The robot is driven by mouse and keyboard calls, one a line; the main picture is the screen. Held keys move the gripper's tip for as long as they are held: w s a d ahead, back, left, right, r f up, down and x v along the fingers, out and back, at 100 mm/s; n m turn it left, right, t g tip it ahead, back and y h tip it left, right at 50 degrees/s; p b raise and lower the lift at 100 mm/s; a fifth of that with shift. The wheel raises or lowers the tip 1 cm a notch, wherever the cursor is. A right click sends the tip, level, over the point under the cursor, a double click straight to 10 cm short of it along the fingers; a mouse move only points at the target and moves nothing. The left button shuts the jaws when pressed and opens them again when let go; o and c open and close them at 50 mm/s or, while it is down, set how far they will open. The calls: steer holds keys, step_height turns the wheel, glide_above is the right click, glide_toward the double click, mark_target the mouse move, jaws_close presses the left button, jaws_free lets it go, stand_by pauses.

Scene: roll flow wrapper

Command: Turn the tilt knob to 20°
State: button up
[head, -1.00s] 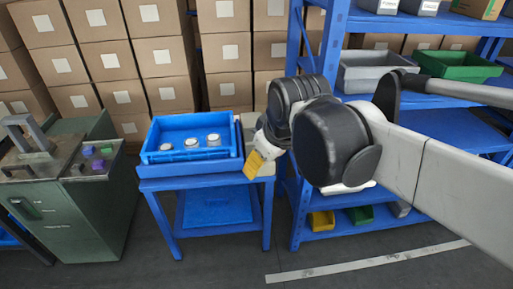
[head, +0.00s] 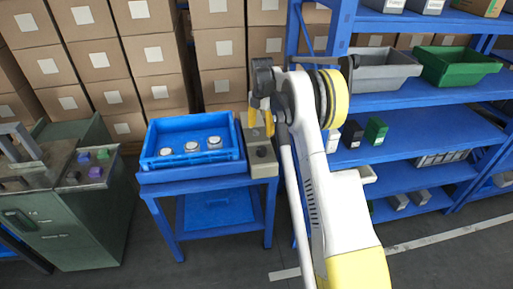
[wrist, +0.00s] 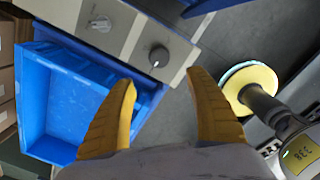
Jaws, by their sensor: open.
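A grey control box (head: 264,165) stands at the right end of the blue table. In the wrist view, its panel (wrist: 135,36) carries a round black knob (wrist: 158,56) with a pale mark and a second, silvery knob (wrist: 100,24). I cannot read which one is the tilt knob. The black knob also shows in the head view (head: 262,152). My gripper (head: 261,122) is open and empty, its yellow fingers over the far part of the box. In the wrist view, the black knob lies just beyond the gap between my fingertips (wrist: 161,78), apart from both.
A blue tray (head: 190,158) with several round pale-topped parts sits left of the box. Blue shelving with a grey bin (head: 385,72) and a green bin (head: 455,68) stands to the right. A green cabinet (head: 70,215) is at the left, and stacked cartons line the back.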

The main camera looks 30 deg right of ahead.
mark_target(262, 149)
steer(key=shift+w+d+f+n, duration=0.15)
steer(key=shift+d+f+n, duration=0.05)
steer(key=shift+f, duration=0.4)
steer(key=shift+w+d+f+n, duration=0.15)
steer(key=shift+f+n, duration=0.05)
steer(key=shift+f, duration=0.35)
step_height(262, 149, down, 10)
steer(key=b, duration=0.3)
steer(key=shift+f+b, duration=0.25)
steer(key=shift+b, duration=0.15)
steer(key=c, duration=1.2)
